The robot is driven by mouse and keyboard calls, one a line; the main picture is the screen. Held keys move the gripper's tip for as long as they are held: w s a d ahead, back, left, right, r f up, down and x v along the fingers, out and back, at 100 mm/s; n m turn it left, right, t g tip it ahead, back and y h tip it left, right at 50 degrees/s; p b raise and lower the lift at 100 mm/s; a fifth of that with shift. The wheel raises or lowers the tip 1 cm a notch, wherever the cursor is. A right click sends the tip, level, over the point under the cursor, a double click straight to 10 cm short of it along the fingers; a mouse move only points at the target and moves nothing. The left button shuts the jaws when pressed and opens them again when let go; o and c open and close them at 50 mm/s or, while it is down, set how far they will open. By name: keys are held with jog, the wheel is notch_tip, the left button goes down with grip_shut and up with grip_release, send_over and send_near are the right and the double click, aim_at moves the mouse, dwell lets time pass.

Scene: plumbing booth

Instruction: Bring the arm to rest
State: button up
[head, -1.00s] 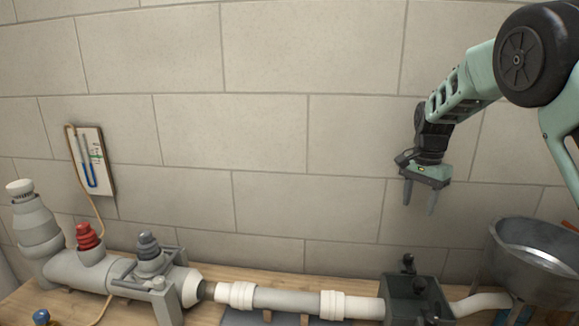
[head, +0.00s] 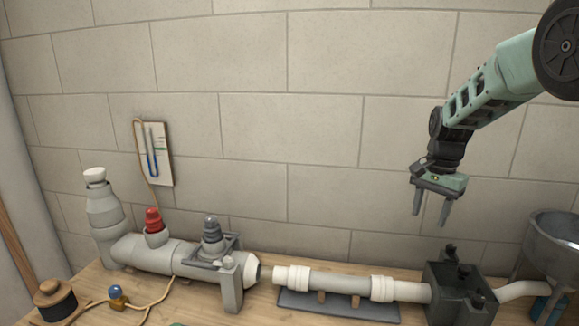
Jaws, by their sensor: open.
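My gripper (head: 431,208) hangs in the air at the right of the head view, fingers pointing down. Its two grey fingers are apart, with nothing between them. It is above the bench, over the right end of the pipe run and a little left of the dark box. My green arm (head: 490,88) comes down to it from the upper right. Nothing touches the gripper.
The wooden bench (head: 200,302) carries a grey pipe fitting (head: 145,253) with red and grey caps, a light pipe (head: 340,282), a dark box (head: 455,290) and a metal basin (head: 556,240). A gauge board (head: 155,153) hangs on the block wall. The air left of my gripper is clear.

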jog(key=s+a+r+n+y, duration=0.15)
jog(key=s+a+n, duration=0.65)
jog(key=s+a, duration=0.8)
jog(key=s+a+f+n, duration=0.1)
jog(key=s+n, duration=0.4)
jog(key=s, duration=0.5)
jog(key=s+a+f+n+h, duration=0.1)
jog(key=s+n, duration=0.3)
jog(key=s, duration=0.7)
jog(key=shift+s+a+f+n, duration=0.2)
jog(key=shift+s+a+n, duration=0.15)
jog(key=shift+a, duration=0.2)
